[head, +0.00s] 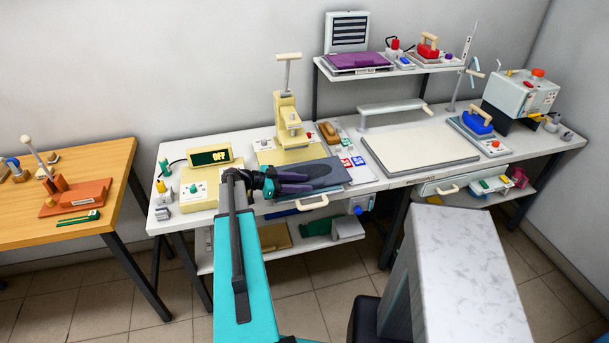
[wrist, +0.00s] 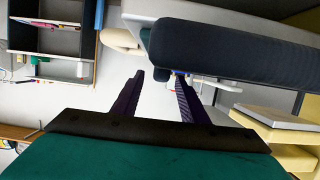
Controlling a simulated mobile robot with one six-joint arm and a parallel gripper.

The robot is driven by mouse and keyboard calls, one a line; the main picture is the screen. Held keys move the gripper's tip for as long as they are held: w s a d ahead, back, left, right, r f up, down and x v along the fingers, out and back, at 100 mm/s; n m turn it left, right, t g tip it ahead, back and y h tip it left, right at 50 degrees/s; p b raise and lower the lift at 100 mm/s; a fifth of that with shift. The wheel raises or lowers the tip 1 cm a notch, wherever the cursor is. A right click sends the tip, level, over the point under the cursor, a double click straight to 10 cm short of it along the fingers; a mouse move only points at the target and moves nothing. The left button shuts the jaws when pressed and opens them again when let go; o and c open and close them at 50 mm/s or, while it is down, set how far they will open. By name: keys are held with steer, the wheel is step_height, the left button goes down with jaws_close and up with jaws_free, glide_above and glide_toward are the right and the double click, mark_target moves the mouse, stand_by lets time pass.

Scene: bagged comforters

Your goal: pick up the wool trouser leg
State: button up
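The wool trouser leg looks like a flat dark blue-grey cloth piece (head: 325,171) lying on the bench near its front edge, in front of the cream press. In the wrist view a thick dark edge with a ribbed right part, apparently the same cloth (wrist: 235,50), fills the upper right. My gripper (head: 308,183) has purple fingers and is at the cloth's front left side in the head view. The wrist view shows the fingers (wrist: 159,74) apart with nothing between them. The right fingertip is close to the cloth's edge; I cannot tell whether they touch.
The cream press (head: 290,125) stands behind the cloth. A control box reading OFF (head: 210,157) is to the left. A pale pressing board (head: 420,146) lies to the right, and a drawer handle (head: 311,203) sticks out below the bench edge.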

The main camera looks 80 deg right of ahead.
steer(key=shift+s, duration=0.15)
stand_by(0.4)
jaws_close()
